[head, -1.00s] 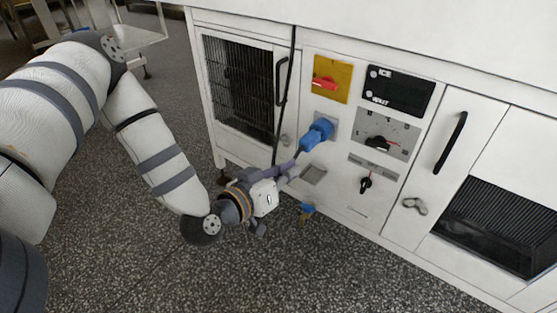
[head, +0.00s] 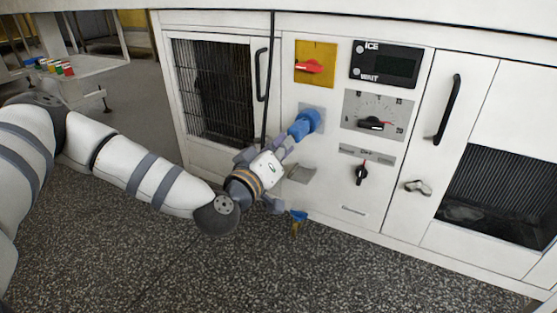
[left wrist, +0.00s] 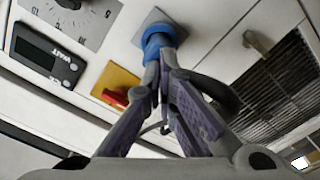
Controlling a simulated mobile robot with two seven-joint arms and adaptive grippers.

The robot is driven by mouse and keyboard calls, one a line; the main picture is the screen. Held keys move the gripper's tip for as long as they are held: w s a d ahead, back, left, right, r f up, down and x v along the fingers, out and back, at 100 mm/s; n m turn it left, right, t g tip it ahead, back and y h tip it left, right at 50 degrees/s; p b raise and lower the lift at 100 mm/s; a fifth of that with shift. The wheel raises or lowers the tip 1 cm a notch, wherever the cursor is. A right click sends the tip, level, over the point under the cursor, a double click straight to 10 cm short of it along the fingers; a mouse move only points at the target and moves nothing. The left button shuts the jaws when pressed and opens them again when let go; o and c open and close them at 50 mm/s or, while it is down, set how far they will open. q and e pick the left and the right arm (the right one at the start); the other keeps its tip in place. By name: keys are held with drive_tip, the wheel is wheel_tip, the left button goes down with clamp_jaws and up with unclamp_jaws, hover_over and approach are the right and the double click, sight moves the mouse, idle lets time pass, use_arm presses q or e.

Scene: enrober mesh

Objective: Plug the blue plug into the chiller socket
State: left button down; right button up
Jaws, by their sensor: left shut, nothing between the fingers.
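The blue plug (head: 305,123) sits at the chiller socket (head: 318,112), a grey plate on the white panel, and sticks out toward the lower left. How deep it is seated cannot be told. My left gripper (head: 287,147) is shut and empty, with its fingertips at the plug's near end. In the left wrist view the blue plug (left wrist: 158,40) is against the grey socket plate (left wrist: 152,22), and the shut fingertips (left wrist: 165,62) lie just in front of it, covering its lower end. Whether they touch cannot be told. My right gripper is out of view.
A yellow plate with a red switch (head: 314,66), dials (head: 372,124) and a dark display (head: 388,65) surround the socket. A black cable (head: 270,75) hangs to the left. A small blue fitting (head: 298,216) hangs below. The speckled floor (head: 130,260) is clear.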

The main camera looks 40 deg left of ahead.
use_arm(q)
drive_tip(key=shift+w+a, duration=0.1)
drive_tip(key=shift+w, duration=0.3)
drive_tip(key=shift+w+a+r, duration=0.15)
drive_tip(key=shift+w, duration=0.35)
idle(0.3)
